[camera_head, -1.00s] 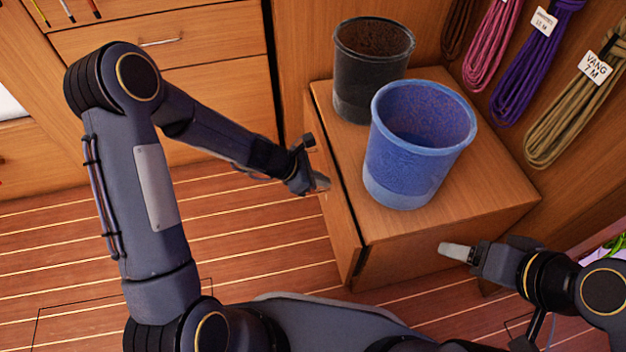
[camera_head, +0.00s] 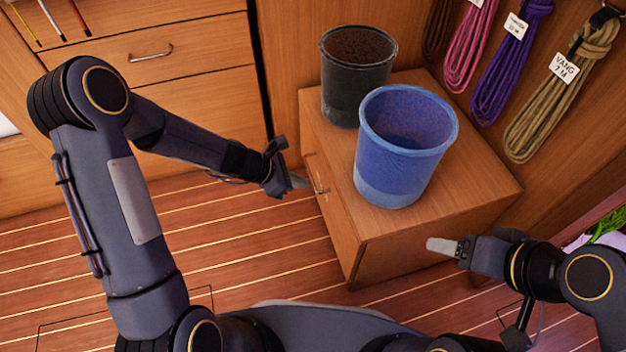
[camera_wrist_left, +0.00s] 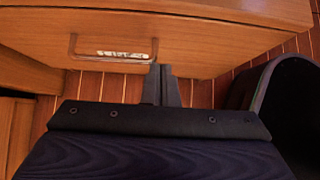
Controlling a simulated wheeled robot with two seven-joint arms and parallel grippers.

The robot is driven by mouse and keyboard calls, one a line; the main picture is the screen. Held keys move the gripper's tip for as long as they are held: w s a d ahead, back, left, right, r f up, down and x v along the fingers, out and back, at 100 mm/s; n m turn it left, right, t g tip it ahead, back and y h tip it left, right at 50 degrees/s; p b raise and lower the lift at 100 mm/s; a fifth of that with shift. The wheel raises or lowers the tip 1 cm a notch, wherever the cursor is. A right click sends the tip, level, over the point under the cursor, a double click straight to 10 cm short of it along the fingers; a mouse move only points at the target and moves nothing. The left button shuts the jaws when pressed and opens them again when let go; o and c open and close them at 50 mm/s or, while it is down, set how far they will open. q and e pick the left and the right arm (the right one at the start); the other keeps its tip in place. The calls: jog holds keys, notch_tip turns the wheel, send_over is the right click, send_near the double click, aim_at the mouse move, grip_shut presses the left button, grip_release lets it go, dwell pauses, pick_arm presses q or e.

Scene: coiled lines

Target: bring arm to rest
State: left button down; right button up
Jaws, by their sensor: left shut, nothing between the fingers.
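My left gripper (camera_head: 299,182) is shut and empty, close in front of the left face of the wooden cabinet, near its small metal handle (camera_head: 320,187). In the left wrist view its fingers (camera_wrist_left: 161,72) are together, and the handle (camera_wrist_left: 112,48) is beside them to the left, not held. My right gripper (camera_head: 432,244) shows at the lower right, off the cabinet's front face. Its pale fingertip is seen edge-on, so I cannot tell whether it is open or shut.
The wooden cabinet (camera_head: 470,195) carries a blue bucket (camera_head: 400,160) and a black bucket (camera_head: 355,85). Coiled ropes hang on the right wall, one tagged VANG (camera_head: 555,90). A drawer unit (camera_head: 190,80) stands at the back left. The plank floor (camera_head: 250,235) is clear.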

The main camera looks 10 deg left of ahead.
pick_arm(q)
jog(key=p+v, duration=0.2)
jog(key=v, duration=0.4)
jog(key=shift+a, duration=0.2)
pick_arm(e)
jog(key=shift+r, duration=1.45)
pick_arm(q)
jog(key=shift+r, duration=0.1)
jog(key=s+a+r+m, duration=0.1)
jog(key=s+r+m, duration=0.35)
jog(key=r, duration=0.25)
jog(key=s+a+r+m, duration=0.1)
jog(key=s+r+m, duration=0.2)
jog(key=r+m, duration=0.3)
jog(key=s+a+r+m+t+y, duration=0.1)
jog(key=s+a+r+m+y, duration=0.15)
jog(key=s+m, duration=0.4)
jog(key=s+a+r+m+t+y, duration=0.1)
jog(key=s+a+r+m+y, duration=0.2)
jog(key=s, duration=0.6)
notch_tip(320, 180, up, 30)
jog(key=h+p, duration=0.1)
jog(key=p, duration=2.9)
jog(key=shift+m, duration=0.4)
pick_arm(e)
notch_tip(320, 180, up, 30)
